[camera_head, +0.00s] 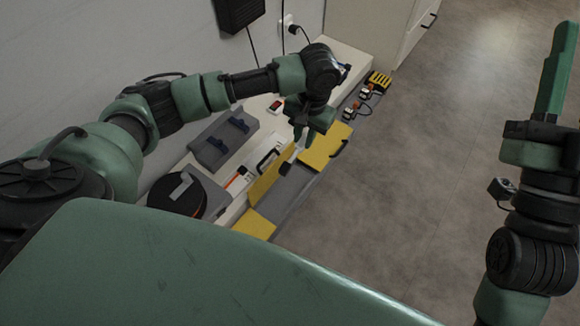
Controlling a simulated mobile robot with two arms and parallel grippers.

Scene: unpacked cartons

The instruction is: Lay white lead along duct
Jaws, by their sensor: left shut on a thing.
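My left gripper (298,135) reaches over the bench from the left and points down. It is shut on a small white piece with a dark end (286,168), which may be part of the white lead. The piece hangs tilted over the long yellow and grey casing (268,184) at the bench front. I cannot tell a run of lead or a separate duct here. My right gripper (556,75) is raised over the floor at the far right, away from the bench. It shows side-on, so its opening is hidden.
A grey case with dark latches (222,143), a dark round reel (188,194) and a small red device (275,106) stand on the bench. Small devices with leads (365,92) and a yellow block (379,79) sit at the far end. The floor (400,190) right of it is clear.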

